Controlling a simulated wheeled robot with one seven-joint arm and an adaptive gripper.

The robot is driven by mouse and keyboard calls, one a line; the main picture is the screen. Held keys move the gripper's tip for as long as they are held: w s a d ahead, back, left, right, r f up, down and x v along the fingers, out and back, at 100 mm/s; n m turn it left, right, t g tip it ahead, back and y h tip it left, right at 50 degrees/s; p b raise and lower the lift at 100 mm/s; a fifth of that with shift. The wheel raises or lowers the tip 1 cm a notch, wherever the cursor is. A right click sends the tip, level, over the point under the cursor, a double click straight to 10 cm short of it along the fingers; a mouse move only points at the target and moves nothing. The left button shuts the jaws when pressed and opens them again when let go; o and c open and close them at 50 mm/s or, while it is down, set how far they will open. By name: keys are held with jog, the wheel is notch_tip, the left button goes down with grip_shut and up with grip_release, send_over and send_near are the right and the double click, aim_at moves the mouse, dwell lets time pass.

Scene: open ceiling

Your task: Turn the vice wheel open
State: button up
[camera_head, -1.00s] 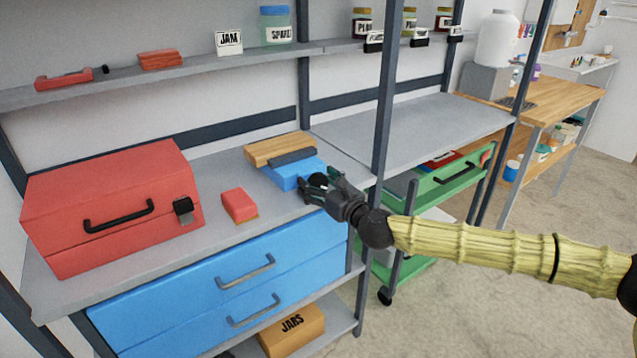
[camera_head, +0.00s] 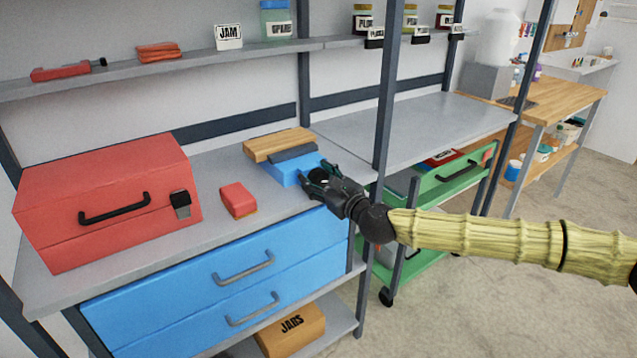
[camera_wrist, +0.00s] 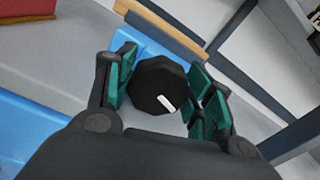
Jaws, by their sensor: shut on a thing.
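The vice (camera_head: 283,172) stands on the grey shelf, with a blue body, a dark grey jaw and a wooden board (camera_head: 278,144) lying along its back. Its wheel is a black faceted knob (camera_wrist: 152,80) with a white mark on its face, at the middle of the wrist view. In the head view, my gripper (camera_head: 316,179) is at the front right of the vice and mostly hides the wheel. In the wrist view, the green-padded fingers of my gripper (camera_wrist: 160,90) are on both sides of the knob, shut on it. The white mark lies toward the knob's lower right.
A red toolbox (camera_head: 105,190) and a small red block (camera_head: 237,199) stand left of the vice. A dark upright post (camera_head: 386,100) rises close to my gripper's right. Blue drawers (camera_head: 225,270) lie below, and a green cart (camera_head: 450,180) stands to the right.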

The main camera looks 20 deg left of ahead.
jog(key=o, duration=1)
jog(key=v, duration=1.2)
jog(key=shift+f, duration=0.1)
